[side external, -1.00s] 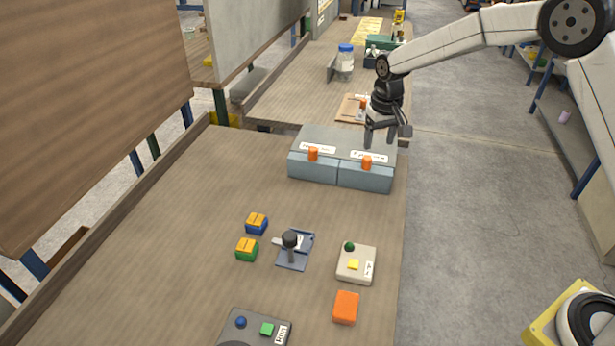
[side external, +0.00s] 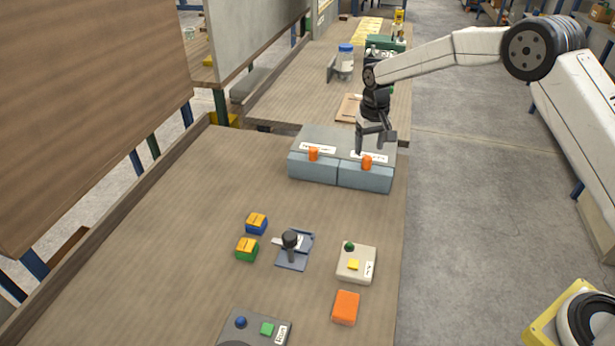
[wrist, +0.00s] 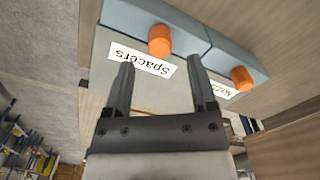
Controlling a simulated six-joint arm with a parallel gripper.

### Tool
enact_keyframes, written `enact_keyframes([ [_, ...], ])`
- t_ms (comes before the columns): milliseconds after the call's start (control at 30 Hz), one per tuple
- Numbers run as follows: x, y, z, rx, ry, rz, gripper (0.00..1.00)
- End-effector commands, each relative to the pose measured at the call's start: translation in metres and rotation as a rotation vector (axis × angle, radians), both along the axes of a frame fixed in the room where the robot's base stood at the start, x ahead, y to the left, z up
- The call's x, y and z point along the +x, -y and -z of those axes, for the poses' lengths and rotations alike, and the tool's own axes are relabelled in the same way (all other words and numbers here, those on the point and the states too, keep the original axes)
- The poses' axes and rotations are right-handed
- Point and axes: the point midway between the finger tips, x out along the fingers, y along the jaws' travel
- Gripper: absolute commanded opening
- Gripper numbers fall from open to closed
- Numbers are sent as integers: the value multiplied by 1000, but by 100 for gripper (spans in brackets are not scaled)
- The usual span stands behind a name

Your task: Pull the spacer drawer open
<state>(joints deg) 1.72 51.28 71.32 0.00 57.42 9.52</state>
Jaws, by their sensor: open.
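A grey-blue two-drawer unit (side external: 344,141) stands at the far end of the wooden bench. The spacer drawer (side external: 362,181) is its right one in the side view and looks shut. It has an orange knob (side external: 367,162), which also shows in the wrist view (wrist: 160,40). The "Spacers" label (wrist: 141,58) reads upside down in the wrist view. My gripper (side external: 374,145) is open and empty, above the right drawer and close to its label and knob. In the wrist view the knob appears beyond and between the fingertips; I see no contact.
The left drawer (side external: 313,170) looks shut, with its own orange knob (side external: 313,153). The bench top in front of the drawers is clear. Farther forward are two small stacked blocks (side external: 247,248), a blue-grey fixture (side external: 294,257), a beige button box (side external: 356,264) and an orange block (side external: 346,307).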

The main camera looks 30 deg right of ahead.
Motion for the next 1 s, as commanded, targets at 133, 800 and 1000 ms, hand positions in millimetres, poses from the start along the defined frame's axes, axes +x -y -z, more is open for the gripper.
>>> enact_keyframes([
  [133, 0, 0, 20, 0, -2, 0, 73],
  [800, 0, 0, 51, 0, 1, 0, 73],
  [1000, 0, 0, 51, 0, 1, 0, 9],
])
